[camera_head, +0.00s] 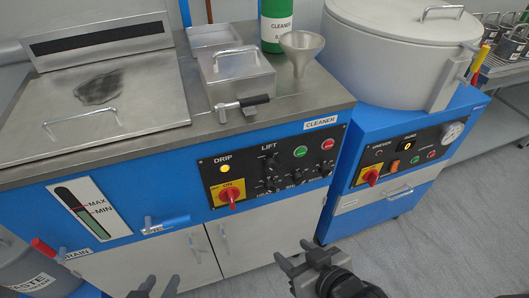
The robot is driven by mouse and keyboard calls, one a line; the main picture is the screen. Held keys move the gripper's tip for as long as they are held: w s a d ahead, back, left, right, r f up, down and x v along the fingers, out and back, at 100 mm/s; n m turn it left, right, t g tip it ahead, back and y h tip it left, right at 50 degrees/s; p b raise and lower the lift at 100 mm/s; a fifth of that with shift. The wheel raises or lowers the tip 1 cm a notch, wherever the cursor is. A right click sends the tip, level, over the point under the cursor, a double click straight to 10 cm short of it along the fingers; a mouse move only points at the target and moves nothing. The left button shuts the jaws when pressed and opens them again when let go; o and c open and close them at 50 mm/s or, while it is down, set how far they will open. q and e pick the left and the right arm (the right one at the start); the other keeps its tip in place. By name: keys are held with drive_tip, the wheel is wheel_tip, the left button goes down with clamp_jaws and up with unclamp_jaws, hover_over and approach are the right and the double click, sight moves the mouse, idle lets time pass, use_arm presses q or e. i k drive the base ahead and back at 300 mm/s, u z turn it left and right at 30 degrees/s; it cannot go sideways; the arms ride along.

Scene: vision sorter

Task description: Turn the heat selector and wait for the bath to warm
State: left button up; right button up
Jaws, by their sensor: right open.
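The black control panel (270,165) is on the front of the blue bath unit. A row of small dark knobs (272,184) sits low on it, right of the red rotary switch (231,194) on its yellow plate. The lettering under the knobs is too small to read surely, so I cannot tell which is the heat selector. The bath's metal lid (110,95) is down and hides the inside. My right gripper (295,252) is open and empty, below the panel and apart from it. My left gripper (163,284) shows only its fingertips at the bottom edge, spread apart.
A lit yellow DRIP lamp (224,169) is on the panel. A blue-handled valve (168,222) sticks out from the front. A waste drum (40,272) stands at lower left. A second blue unit with a round drum (400,50) stands right. Grey floor (440,240) is clear at right.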

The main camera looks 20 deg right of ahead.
sight(269, 186)
drive_tip(key=z, duration=0.05)
drive_tip(key=k, duration=1.15)
drive_tip(key=u, duration=0.85)
drive_tip(key=i, duration=1.2)
drive_tip(key=z, duration=0.8)
